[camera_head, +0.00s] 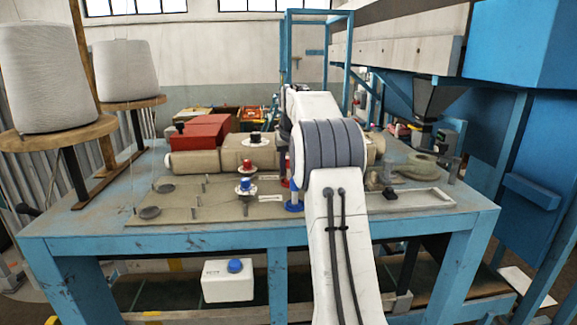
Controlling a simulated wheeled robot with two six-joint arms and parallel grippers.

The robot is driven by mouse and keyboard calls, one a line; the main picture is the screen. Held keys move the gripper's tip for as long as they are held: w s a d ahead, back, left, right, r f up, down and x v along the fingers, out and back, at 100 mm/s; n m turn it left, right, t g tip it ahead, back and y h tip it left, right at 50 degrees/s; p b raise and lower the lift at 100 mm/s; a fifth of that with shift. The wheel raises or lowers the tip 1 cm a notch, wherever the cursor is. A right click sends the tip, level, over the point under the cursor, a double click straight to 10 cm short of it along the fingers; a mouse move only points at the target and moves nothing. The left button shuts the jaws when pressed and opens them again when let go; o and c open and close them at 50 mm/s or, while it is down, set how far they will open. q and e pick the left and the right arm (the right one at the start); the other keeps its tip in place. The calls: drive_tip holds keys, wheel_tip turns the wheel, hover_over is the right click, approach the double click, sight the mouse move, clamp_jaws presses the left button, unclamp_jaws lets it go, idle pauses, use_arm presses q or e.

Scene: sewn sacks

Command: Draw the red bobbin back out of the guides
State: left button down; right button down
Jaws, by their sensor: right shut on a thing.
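My right arm comes in from the bottom centre and reaches over the table. Its gripper (285,165) is mostly hidden behind my own grey joint; a dark strip of it shows at the joint's left side. It is shut on what appears to be the red bobbin (286,183), of which only a small red part shows. A blue spool-like piece (293,206) stands just below it, partly covered by my arm. Whether the bobbin still touches the guides is hidden. My left gripper is not in view.
A smaller red-topped piece (247,163) and a blue-topped piece (245,184) stand on white discs to the left. A sewing machine with a red housing (201,133) stands behind. Large thread cones (38,75) stand at left.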

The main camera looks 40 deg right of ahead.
idle(0.3)
drive_tip(key=c, duration=0.5)
unclamp_jaws()
drive_tip(key=shift+c, duration=0.2)
drive_tip(key=shift+s+r, duration=0.1)
drive_tip(key=shift+r, duration=0.15)
drive_tip(key=b+v, duration=0.1)
drive_tip(key=v, duration=0.9)
drive_tip(key=shift+a+f, duration=0.15)
